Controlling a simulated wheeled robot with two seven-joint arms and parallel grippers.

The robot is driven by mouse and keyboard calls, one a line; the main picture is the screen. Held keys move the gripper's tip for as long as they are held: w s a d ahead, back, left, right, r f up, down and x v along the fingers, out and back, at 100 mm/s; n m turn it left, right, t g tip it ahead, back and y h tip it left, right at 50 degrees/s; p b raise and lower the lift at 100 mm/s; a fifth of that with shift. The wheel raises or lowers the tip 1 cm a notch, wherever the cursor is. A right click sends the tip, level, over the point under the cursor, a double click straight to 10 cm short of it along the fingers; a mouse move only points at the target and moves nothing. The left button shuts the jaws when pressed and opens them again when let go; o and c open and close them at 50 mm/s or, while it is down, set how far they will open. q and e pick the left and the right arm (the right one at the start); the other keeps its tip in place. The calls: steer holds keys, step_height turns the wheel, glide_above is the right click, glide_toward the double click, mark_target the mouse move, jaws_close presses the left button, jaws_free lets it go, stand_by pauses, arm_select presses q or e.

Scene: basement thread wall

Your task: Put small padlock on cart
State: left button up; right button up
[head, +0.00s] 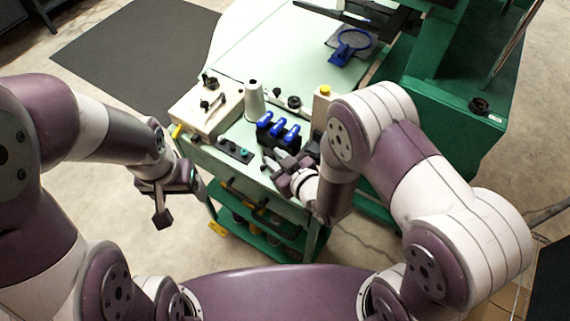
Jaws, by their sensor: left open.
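I cannot pick out a small padlock for sure in the head view. A green stand with a pale green top (240,58) and lower shelves fills the middle; it may be the cart. My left gripper (180,204) hangs open to the left of its near end, over the floor, with nothing seen between its fingers. My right gripper (277,166) is at the near edge of the pale top, just in front of a black holder with blue-topped parts (280,128). Its fingers are dark and overlap dark items, so I cannot tell whether it holds anything.
A beige box (203,108) with a black knob, a white cone (254,102) and a yellow-capped bottle (322,98) crowd the near end. A blue hoop (352,46) lies further back. A green machine body (440,97) stands right. The pale top's far left is clear.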

steer(key=s+d+r+m+g+h, duration=0.1)
steer(key=d+h, duration=0.1)
steer(key=d, duration=0.2)
steer(key=d+r+m+g+h, duration=0.2)
steer(key=d, duration=0.2)
steer(key=s+d+r+m+g+h, duration=0.1)
steer(key=d+g, duration=0.1)
steer(key=d, duration=0.2)
steer(key=shift+s+r+h, duration=0.3)
steer(key=shift+r+h, duration=0.05)
steer(key=shift+h, duration=0.05)
steer(key=s+d+r+m+g+h, duration=0.1)
steer(key=s+d+r+m+g, duration=0.3)
steer(key=s, duration=0.5)
steer(key=shift+s+d+r+g, duration=0.3)
steer(key=shift+s+d+g, duration=0.1)
steer(key=shift+d+g, duration=0.25)
